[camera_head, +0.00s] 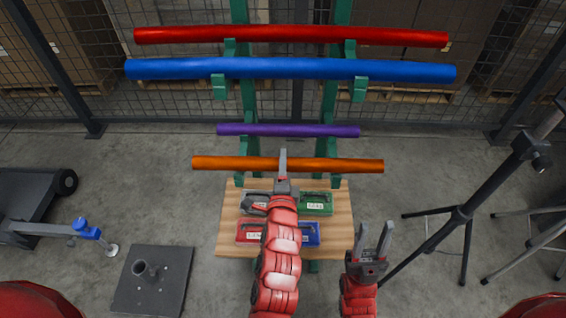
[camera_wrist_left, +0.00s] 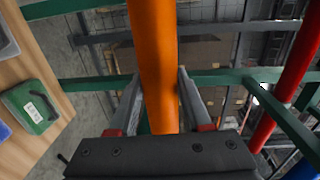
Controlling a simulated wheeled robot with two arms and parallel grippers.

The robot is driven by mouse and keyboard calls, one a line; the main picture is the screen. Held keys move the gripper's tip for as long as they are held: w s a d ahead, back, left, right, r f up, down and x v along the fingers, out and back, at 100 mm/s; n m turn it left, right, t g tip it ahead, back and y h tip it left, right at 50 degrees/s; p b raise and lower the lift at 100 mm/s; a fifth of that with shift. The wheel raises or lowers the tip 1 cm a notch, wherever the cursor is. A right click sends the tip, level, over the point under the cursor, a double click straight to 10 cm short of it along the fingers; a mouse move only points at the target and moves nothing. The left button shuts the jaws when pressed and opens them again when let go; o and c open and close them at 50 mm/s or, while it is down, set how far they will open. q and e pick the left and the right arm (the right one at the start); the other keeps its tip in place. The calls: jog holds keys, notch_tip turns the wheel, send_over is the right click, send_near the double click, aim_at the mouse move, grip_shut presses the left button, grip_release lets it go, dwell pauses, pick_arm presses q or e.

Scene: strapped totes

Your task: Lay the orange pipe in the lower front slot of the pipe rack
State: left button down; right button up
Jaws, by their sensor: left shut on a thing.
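The orange pipe (camera_head: 225,163) lies level across the front of the green pipe rack (camera_head: 248,100), below the purple pipe in the head view. My left gripper (camera_head: 283,165) is shut on it near its middle. In the left wrist view the orange pipe (camera_wrist_left: 155,60) runs between the two fingers of the left gripper (camera_wrist_left: 158,105). The lower front slot is not clearly visible, and I cannot tell whether the pipe touches the rack. My right gripper (camera_head: 374,240) is open and empty, to the right of the wooden board.
A red pipe (camera_head: 290,35), a blue pipe (camera_head: 290,69) and a purple pipe (camera_head: 288,130) lie on the rack. A wooden board (camera_head: 335,235) bears several coloured cases. A tripod stand (camera_head: 460,215) is at right; a black base plate (camera_head: 170,290) is at left.

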pick_arm(q)
jog(key=shift+f, duration=0.4)
jog(key=shift+c, duration=1.3)
grip_release()
jog(key=shift+s, duration=0.1)
